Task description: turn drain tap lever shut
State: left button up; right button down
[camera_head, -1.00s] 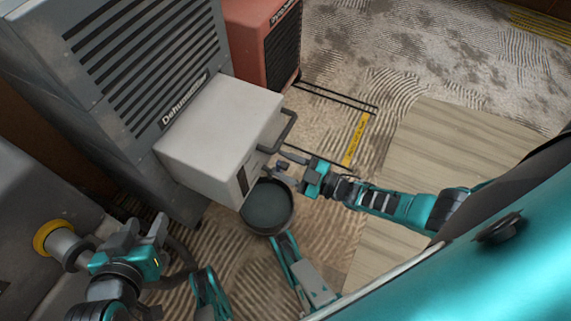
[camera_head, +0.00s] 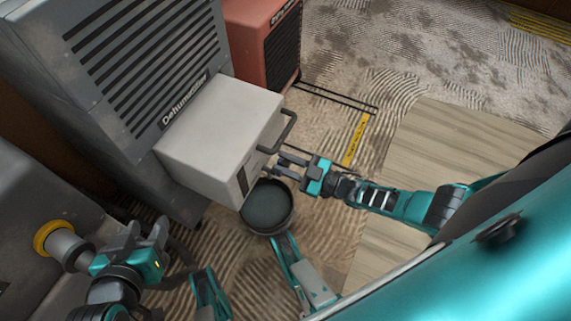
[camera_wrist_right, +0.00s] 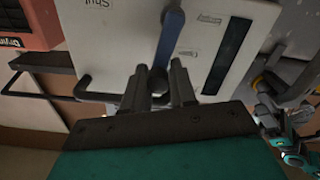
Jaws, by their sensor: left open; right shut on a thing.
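The drain tap lever (camera_wrist_right: 171,38) is a blue bar with a dark round end on the white tank's front face, seen in the right wrist view. My right gripper (camera_wrist_right: 159,70) is shut on the lever at its dark end, which sits between the two fingers. In the head view my right gripper (camera_head: 278,164) is at the tank's front, just below the black handle; the lever is hidden there. The white tank (camera_head: 215,130) juts from the grey dehumidifier (camera_head: 120,90). My left gripper (camera_head: 145,232) is open and empty at the lower left.
A dark round bucket (camera_head: 267,207) stands on the floor below the tank's corner. A black handle (camera_head: 288,130) sticks out of the tank. A red unit (camera_head: 262,45) stands behind. A yellow-ringed pipe (camera_head: 60,245) is beside my left gripper. Boards (camera_head: 450,150) cover the floor at right.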

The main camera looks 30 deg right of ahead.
jog(key=shift+w+d+f+m, duration=0.15)
jog(key=shift+w+d+m, duration=0.2)
jog(key=shift+m, duration=0.55)
jog(key=shift+w+d+f+m, duration=0.2)
jog(key=shift+d+m, duration=0.2)
jog(key=shift+m, duration=0.5)
jog(key=shift+w+d+f+m, duration=0.15)
jog(key=shift+w+d+m, duration=0.2)
jog(key=shift+m, duration=0.55)
jog(key=shift+s+d, duration=0.1)
jog(key=shift+s, duration=0.05)
jog(key=c, duration=1)
grip_release()
jog(key=shift+a, duration=0.2)
jog(key=p+v, duration=0.1)
jog(key=v, duration=1.2)
